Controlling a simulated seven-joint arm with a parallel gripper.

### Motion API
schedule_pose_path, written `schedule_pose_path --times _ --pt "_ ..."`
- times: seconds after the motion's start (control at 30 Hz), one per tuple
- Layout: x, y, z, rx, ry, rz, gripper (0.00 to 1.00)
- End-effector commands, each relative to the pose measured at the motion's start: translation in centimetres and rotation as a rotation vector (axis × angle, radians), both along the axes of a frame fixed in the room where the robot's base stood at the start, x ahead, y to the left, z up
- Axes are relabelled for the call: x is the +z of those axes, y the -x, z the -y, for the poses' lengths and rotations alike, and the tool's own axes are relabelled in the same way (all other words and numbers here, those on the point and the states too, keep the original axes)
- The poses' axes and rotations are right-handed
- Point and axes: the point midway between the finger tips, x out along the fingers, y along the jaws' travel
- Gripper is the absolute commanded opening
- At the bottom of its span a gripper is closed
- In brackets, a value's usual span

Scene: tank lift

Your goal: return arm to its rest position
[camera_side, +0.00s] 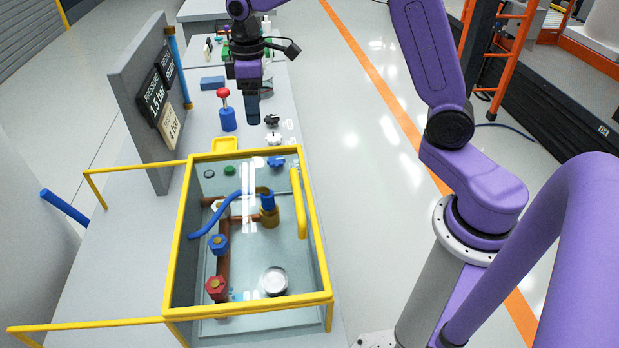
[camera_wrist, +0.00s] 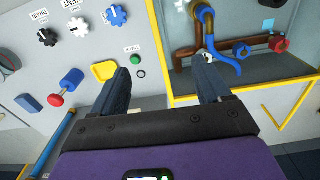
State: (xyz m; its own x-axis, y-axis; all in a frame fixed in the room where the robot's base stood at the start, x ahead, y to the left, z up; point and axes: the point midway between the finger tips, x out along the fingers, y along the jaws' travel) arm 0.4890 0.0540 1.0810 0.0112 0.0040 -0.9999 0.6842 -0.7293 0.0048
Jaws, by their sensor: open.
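My gripper (camera_side: 252,108) is at the upper middle of the side view, over the grey bench, pointing down. In the wrist view its two dark fingers (camera_wrist: 168,88) stand well apart with nothing between them. In the side view it is just right of a blue lever with a red knob (camera_side: 224,105) and beyond the yellow-framed tank. My purple arm reaches in from the right.
The glass tank (camera_side: 330,285) with yellow edges holds pipes, a blue hose (camera_side: 215,218), blue and red valves and a round silver part (camera_side: 274,281). A grey gauge panel (camera_side: 135,95) stands at left.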

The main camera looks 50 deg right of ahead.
Motion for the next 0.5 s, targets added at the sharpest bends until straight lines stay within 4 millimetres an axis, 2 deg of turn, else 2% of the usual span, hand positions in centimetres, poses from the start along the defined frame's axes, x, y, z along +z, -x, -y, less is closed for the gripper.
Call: schedule_pose_path --times 0.03,0.2,0.37,0.5 --pt "0.4 1.8 -1.0 0.023 -0.001 0.002 0.77" --pt "1.1 8.0 -3.4 0.087 -0.004 0.004 0.77" --pt "1.4 14.0 -4.4 0.147 -0.007 0.007 0.77" --pt "1.2 19.3 -4.3 0.199 -0.01 0.008 0.77"
